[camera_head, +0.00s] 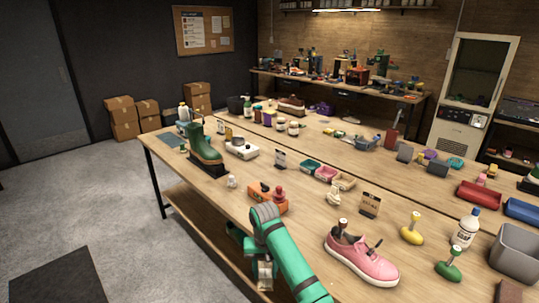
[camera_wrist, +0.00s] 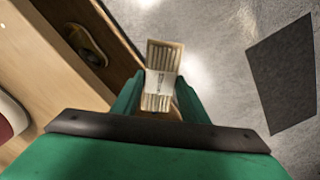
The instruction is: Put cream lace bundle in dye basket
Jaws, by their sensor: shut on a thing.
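The cream lace bundle (camera_wrist: 164,58) is a flat stack of pale strands with a light paper band around its middle. In the wrist view it stands between the two green fingers of my gripper (camera_wrist: 158,96), which is shut on it. In the head view my gripper (camera_head: 264,266) hangs low at the table's front edge, with the bundle (camera_head: 265,282) below it, partly hidden by the arm. I cannot tell which container is the dye basket.
A pink sneaker (camera_head: 365,262) lies right of my arm. An orange caddy (camera_head: 263,190) and a green boot (camera_head: 205,148) stand to the left. Red (camera_head: 479,195) and grey (camera_head: 517,253) bins are at the right. Floor in front is open, with a dark mat (camera_wrist: 285,72).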

